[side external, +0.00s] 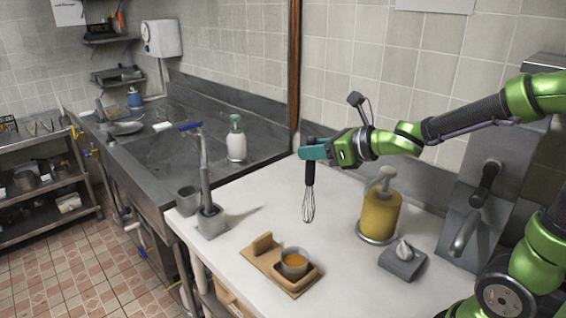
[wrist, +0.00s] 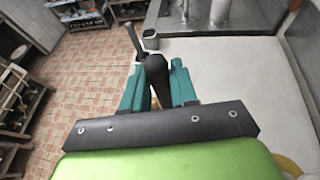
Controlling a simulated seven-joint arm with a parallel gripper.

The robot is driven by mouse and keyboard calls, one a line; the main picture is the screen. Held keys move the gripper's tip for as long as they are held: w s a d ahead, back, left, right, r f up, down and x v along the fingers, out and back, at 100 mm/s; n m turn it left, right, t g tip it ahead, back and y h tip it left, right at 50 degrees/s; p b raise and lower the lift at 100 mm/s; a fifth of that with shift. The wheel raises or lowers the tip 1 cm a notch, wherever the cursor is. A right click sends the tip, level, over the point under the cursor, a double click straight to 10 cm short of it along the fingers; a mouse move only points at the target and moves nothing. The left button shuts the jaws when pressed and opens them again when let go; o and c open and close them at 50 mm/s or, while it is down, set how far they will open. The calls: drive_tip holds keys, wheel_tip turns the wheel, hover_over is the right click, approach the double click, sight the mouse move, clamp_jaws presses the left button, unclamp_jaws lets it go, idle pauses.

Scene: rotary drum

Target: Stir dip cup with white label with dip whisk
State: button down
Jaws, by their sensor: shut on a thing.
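My gripper (side external: 316,152) has teal fingers shut on the black handle of the dip whisk (side external: 308,203). The whisk hangs upright with its wire loops down, in the air above the white counter. In the wrist view the black handle (wrist: 157,72) sits between my teal fingers (wrist: 157,88); its wires are hidden there. The dip cup (side external: 294,262) is a small grey cup with orange contents. It sits at the right end of a wooden holder (side external: 262,262), lower in the picture than the whisk and apart from it. I cannot make out a white label.
A yellow pump bottle (side external: 380,216) stands right of the whisk. A grey block (side external: 403,261) with a small pale piece is in front of it. A grey holder with an upright tool (side external: 207,190) stands left. Counter (side external: 250,225) between them is clear.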

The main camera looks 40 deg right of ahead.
drive_tip(key=s+a+r+n+g+y, duration=0.3)
drive_tip(key=s+a+r+n+y, duration=0.1)
drive_tip(key=a+n+y, duration=0.2)
drive_tip(key=a+y, duration=0.1)
drive_tip(key=a, duration=0.1)
drive_tip(key=shift+a+n+g, duration=0.3)
drive_tip(key=shift+g, duration=0.1)
wheel_tip(320, 180, down, 10)
idle(1.0)
drive_tip(key=shift+f, duration=0.1)
drive_tip(key=shift+d, duration=0.2)
